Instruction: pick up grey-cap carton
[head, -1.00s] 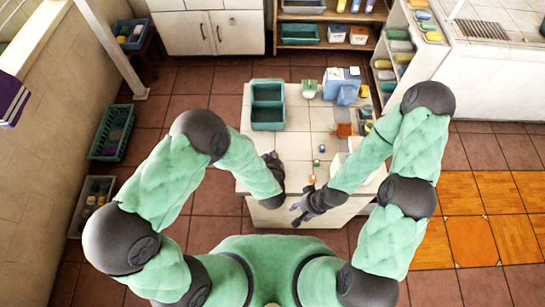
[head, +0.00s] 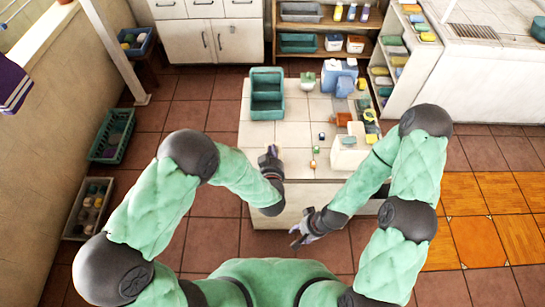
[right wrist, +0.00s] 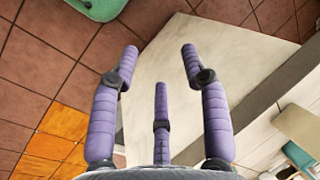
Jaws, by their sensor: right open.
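I cannot tell which item is the grey-cap carton. Small items stand on the table near its front: a dark-blue and white one (head: 322,136), a teal one (head: 316,150) and an orange one (head: 312,164). My left gripper (head: 270,158) is over the table's front left part; its fingers are too small to judge. My right gripper (head: 303,235) is lower, in front of the table and apart from these items. In the right wrist view its purple fingers (right wrist: 160,70) are spread and empty.
The pale tiled table (head: 290,135) bears a teal two-part bin (head: 267,110), a blue container (head: 340,75), and a white box (head: 348,155) at its front right. Shelves with goods stand behind and to the right. Baskets (head: 112,135) lie on the floor at left.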

